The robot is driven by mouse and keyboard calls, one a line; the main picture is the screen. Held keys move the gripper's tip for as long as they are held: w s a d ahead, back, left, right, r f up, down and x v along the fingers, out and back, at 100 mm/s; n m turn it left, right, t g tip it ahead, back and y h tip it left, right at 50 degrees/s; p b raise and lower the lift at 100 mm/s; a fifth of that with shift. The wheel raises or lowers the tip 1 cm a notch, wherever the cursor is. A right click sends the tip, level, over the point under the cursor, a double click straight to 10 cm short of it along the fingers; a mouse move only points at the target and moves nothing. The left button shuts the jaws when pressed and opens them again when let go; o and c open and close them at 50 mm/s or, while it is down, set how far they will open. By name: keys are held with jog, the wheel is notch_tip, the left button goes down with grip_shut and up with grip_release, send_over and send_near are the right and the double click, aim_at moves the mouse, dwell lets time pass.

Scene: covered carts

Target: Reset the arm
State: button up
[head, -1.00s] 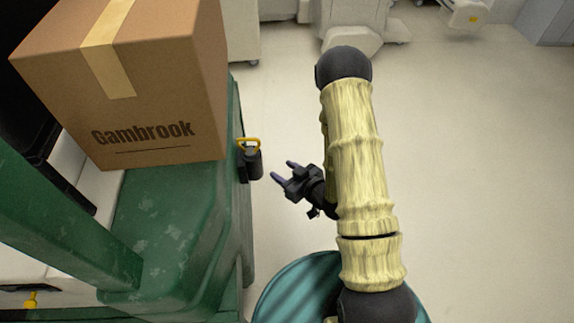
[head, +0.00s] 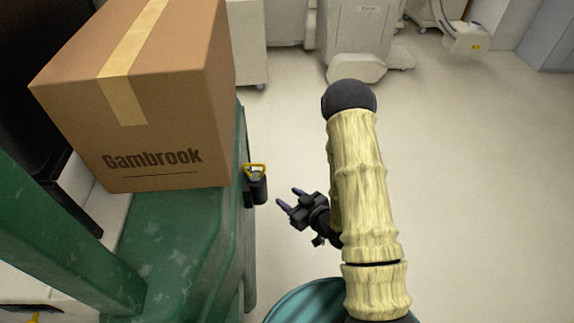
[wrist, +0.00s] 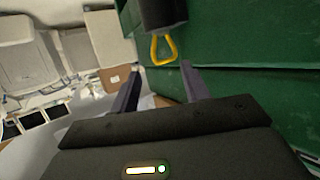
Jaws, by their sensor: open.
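My gripper (head: 287,199) is open and empty, with its two dark fingers apart, to the right of the green cart (head: 185,235). My arm, in a pale yellow cover, bends down to it from the right. A black latch with a yellow ring (head: 255,170) is on the cart's side, a short gap up and left of the fingertips. In the wrist view the fingers (wrist: 157,85) point toward the yellow ring (wrist: 163,49), which lies beyond the space between them. Nothing is held.
A cardboard box marked Gambrook (head: 165,120) sits on the cart close to its right edge. Light cabinets and equipment (head: 360,40) stand at the back. The pale floor (head: 470,190) to the right of my arm is clear.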

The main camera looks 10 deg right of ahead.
jog(key=d+r+m+g+h+p, duration=0.2)
jog(key=d+r+g+h+p, duration=0.35)
jog(key=r, duration=0.85)
jog(key=s+d+r+m+g+h+p, duration=0.2)
jog(key=s+r+p, duration=0.4)
jog(key=s+r, duration=0.6)
notch_tip(320, 180, up, 2)
jog(key=m+g, duration=0.1)
jog(key=m, duration=0.1)
jog(key=shift+d+m+g, duration=0.2)
jog(key=shift+m+g, duration=0.1)
jog(key=shift+g, duration=0.05)
jog(key=shift+s+r, duration=0.1)
